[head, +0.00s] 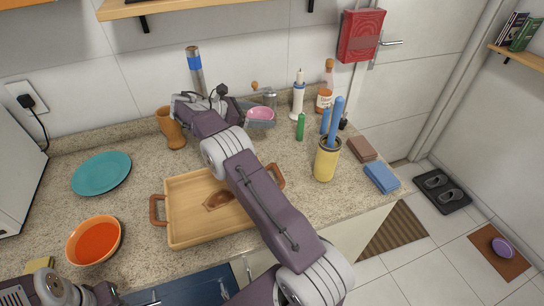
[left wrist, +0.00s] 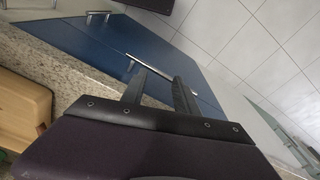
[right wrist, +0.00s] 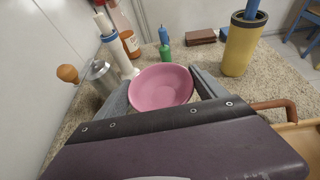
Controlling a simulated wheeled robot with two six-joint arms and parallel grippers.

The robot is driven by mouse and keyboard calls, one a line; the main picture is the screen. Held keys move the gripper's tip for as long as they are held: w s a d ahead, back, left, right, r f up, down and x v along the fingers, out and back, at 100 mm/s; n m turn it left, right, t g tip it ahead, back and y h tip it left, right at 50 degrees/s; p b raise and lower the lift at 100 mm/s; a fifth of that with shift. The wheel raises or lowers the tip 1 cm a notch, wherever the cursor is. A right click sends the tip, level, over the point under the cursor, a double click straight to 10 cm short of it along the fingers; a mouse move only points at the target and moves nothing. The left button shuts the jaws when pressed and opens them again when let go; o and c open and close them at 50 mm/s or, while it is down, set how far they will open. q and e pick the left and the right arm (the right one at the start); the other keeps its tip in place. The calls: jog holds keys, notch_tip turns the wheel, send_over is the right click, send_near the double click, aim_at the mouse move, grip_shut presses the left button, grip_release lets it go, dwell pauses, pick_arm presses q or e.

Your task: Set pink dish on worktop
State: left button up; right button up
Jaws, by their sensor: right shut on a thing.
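The pink dish (head: 261,113) is near the back wall, beyond the tray; the right wrist view shows it (right wrist: 161,87) as a round open bowl, facing up. My right gripper (head: 257,118) is shut on the pink dish, one finger on each side. Whether the dish touches the worktop (head: 225,155) is hard to tell. My left gripper (left wrist: 160,88) is empty, with its fingers apart, low at the front left by the blue cabinet fronts.
A wooden tray (head: 188,238) lies in front of the dish. A grinder (right wrist: 101,75), white-and-blue holder (right wrist: 115,48), sauce bottle (right wrist: 130,43) and green bottle (right wrist: 164,52) stand close by. A yellow utensil pot (head: 326,162) is to the right. Bare worktop lies between dish and pot.

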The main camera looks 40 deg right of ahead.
aim_at(268, 118)
jog(key=shift+s+d+f+g, duration=0.4)
jog(key=shift+s+d+f, duration=0.05)
jog(key=shift+d+f, duration=0.3)
jog(key=shift+s+d+f+m+b, duration=0.1)
jog(key=shift+s+d+m+b, duration=0.25)
jog(key=shift+d+m, duration=0.1)
notch_tip(268, 118, down, 6)
jog(key=shift+r+b, duration=0.2)
jog(key=shift+b, duration=0.25)
notch_tip(268, 118, down, 4)
jog(key=shift+f, duration=0.1)
jog(key=shift+w+f, duration=0.1)
pick_arm(q)
notch_tip(268, 118, down, 3)
jog(key=shift+a+r, duration=0.1)
jog(key=shift+a, duration=0.05)
pick_arm(e)
jog(key=shift+f, duration=0.1)
